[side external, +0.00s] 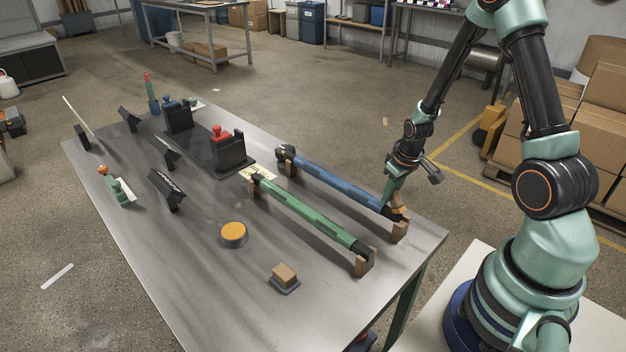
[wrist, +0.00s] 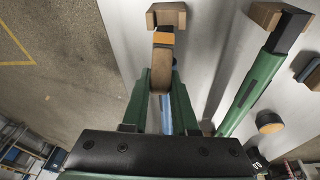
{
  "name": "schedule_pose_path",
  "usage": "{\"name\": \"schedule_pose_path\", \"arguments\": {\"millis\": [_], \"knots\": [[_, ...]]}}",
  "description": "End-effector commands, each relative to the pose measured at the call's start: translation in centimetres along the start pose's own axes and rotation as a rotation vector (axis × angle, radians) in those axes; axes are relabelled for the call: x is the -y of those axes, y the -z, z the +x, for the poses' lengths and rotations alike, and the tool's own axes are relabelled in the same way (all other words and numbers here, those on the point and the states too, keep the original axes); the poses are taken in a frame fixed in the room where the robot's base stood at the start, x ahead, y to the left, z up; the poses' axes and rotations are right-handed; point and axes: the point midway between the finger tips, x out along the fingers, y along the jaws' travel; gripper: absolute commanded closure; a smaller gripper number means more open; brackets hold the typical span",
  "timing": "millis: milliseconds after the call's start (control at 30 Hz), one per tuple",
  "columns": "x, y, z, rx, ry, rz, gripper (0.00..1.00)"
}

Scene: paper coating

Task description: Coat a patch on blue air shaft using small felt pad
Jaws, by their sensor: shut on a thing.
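The blue air shaft (side external: 340,185) lies across the table on brown cradles. My gripper (side external: 390,196) is at its right end, pointing down. In the wrist view my gripper (wrist: 162,88) is shut on a small tan felt pad (wrist: 160,68). An orange area (wrist: 164,38) shows at the pad's far end, close to the end cradle (wrist: 167,15). I cannot tell whether the orange is on the pad or the shaft, or whether they touch. Part of the blue shaft (wrist: 166,115) shows between the fingers.
The green shaft (side external: 305,215) lies parallel in front. A round pot with an orange top (side external: 233,234) and a brown block on a dark base (side external: 284,276) stand nearer. Black stands (side external: 228,150), a green-handled tool (side external: 118,190) and other items fill the left. The front table area is bare.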

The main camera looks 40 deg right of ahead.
Motion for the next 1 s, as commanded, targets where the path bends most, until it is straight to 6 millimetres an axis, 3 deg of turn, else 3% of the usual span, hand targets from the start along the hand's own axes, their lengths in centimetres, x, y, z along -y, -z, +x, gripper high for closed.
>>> {"name": "schedule_pose_path", "arguments": {"millis": [533,1000], "knots": [[0.8,4.9,1.0,-0.006,0.013,0.0,1.0],[0.1,0.4,0.7,0.002,0.003,0.003,1.0]]}}
